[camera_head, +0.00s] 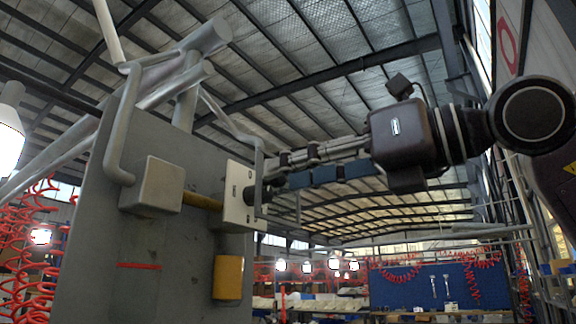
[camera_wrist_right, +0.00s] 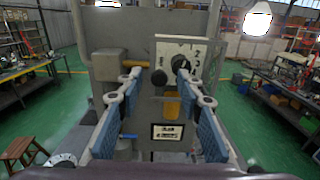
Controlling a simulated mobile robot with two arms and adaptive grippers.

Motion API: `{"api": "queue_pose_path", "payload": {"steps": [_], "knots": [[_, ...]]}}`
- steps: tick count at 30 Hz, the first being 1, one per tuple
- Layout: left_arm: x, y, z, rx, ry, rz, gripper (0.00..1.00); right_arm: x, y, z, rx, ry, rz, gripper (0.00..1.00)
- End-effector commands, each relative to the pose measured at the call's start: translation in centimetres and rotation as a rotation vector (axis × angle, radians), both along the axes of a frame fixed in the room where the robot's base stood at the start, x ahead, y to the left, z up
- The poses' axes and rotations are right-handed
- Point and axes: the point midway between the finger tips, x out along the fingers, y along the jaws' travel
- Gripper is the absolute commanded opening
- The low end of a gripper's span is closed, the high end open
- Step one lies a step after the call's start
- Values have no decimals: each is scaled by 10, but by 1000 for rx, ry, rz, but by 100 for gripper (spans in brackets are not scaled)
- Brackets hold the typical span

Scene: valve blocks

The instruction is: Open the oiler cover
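A white plate (camera_head: 239,195) stands on the side of the grey valve block (camera_head: 150,235). In the wrist view the plate (camera_wrist_right: 190,45) carries numbers and a dark dial (camera_wrist_right: 178,64). A black round knob (camera_wrist_right: 158,77) shows at its lower left. A yellow cylinder (camera_head: 228,278) hangs below the plate; it is partly hidden in the wrist view (camera_wrist_right: 171,108). I cannot tell which part is the oiler cover. My right gripper (camera_head: 268,180) comes in from the right, close to the plate. Its blue-padded fingers (camera_wrist_right: 158,76) are apart, with the knob appearing between them. I cannot tell contact. My left gripper is out of view.
A grey box (camera_head: 152,185) with a brass pipe (camera_head: 203,201) is left of the plate. Grey pipes (camera_head: 125,120) run above the block. Workbenches (camera_wrist_right: 285,95) stand to both sides, with green floor between. A wooden stool (camera_wrist_right: 22,150) is at lower left.

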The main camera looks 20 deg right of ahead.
Motion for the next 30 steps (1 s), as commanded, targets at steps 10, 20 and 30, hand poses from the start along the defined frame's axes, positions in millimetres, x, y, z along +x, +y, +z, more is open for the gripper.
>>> {"api": "queue_pose_path", "payload": {"steps": [10,20,30], "knots": [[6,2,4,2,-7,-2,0,9,7,-1,1,1,1,34],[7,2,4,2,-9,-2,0,9,7,-1,1,1,1,5],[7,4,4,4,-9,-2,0,10,7,-1,0,1,1,0]]}}
